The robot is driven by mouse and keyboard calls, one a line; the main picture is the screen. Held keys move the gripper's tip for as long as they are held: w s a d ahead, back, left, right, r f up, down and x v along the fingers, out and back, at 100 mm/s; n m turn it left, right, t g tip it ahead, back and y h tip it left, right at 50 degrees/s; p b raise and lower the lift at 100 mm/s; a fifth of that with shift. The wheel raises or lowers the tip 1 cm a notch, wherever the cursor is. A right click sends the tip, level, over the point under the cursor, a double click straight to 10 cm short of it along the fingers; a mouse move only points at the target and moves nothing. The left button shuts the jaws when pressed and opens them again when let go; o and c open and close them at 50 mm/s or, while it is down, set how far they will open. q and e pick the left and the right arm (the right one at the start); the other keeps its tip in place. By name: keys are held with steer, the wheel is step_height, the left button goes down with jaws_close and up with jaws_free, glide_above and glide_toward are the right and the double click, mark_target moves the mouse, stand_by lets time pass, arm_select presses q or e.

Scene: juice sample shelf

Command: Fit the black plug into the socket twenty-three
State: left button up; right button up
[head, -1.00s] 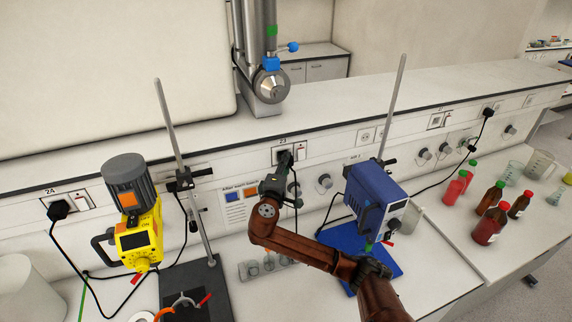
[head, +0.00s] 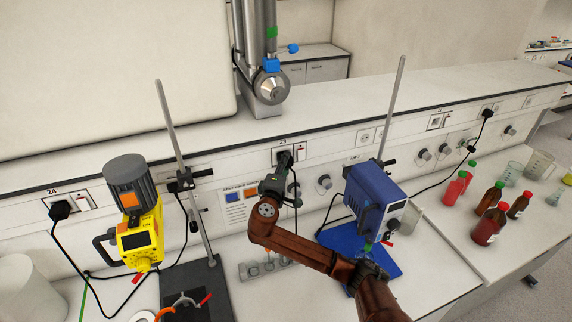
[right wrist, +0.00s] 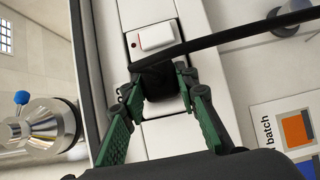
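The black plug (head: 284,157) is at socket twenty-three (head: 276,150), under the label 23 on the bench's wall panel. My right gripper (head: 282,164) reaches up to it from below. In the right wrist view, the fingers of my right gripper (right wrist: 160,88) lie along both sides of the plug (right wrist: 163,92) and appear shut on it. The plug covers the socket holes; I cannot tell how deep it sits. The white rocker switch (right wrist: 156,37) with a red dot is beside it. The plug's black cable (right wrist: 235,40) runs off to the right. My left gripper is not in view.
A yellow stirrer (head: 140,238) on a stand is at left, near socket 24 (head: 77,203) with another black plug. A blue device (head: 374,196) stands close right of my right gripper. Bottles (head: 488,226) and beakers are at far right. A metal pipe (head: 270,85) rises behind.

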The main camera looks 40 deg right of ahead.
steer(key=o, duration=0.5)
steer(key=shift+w, duration=0.3)
steer(key=shift+c, duration=0.2)
steer(key=shift+o, duration=0.2)
steer(key=shift+s, duration=0.15)
steer(key=shift+a, duration=0.1)
steer(key=v, duration=1.2)
